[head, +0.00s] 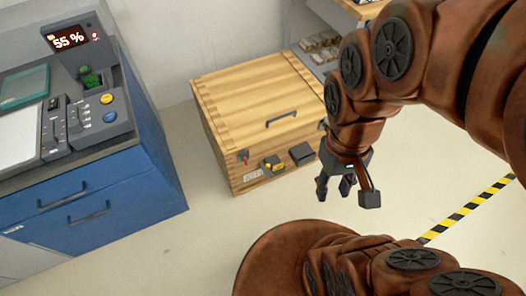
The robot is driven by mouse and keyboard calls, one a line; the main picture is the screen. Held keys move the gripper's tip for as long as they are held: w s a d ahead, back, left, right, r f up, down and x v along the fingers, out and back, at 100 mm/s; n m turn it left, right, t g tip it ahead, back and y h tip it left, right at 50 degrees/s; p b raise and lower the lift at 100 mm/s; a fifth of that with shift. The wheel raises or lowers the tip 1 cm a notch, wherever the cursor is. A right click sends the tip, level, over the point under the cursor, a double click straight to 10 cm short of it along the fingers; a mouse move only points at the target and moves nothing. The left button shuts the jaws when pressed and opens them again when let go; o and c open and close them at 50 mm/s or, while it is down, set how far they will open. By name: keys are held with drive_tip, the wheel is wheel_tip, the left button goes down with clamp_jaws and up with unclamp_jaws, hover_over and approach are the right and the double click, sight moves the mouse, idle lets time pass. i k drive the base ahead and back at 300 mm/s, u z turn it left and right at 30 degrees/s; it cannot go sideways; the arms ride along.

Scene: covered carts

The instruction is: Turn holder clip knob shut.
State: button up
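I cannot tell for certain which part is the holder clip knob. A small yellow and black fitting (273,163) sits on the front of the wooden chest, with a small red-tipped part (243,157) to its left and a dark box (302,154) to its right. On the blue cart, a green piece (91,79) sits in a dark holder below the display; any clip there is too small to make out. My gripper (346,189) hangs in front of the chest's right side, pointing down. Its dark fingers are spread and empty, apart from these fittings.
The blue cart (110,200) with its control panel stands at the left; its display (68,40) reads 55 %. The wooden chest (250,90) has a dark lid handle (281,118). A shelf (325,60) stands behind. Pale floor (200,220) is clear between cart and chest.

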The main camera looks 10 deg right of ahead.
sight(267, 165)
drive_tip(key=u, duration=0.2)
drive_tip(key=k, duration=0.3)
drive_tip(key=u, duration=1.05)
drive_tip(key=k, duration=1.05)
drive_tip(key=u, duration=0.85)
drive_tip(key=i, duration=0.6)
drive_tip(key=z, duration=0.45)
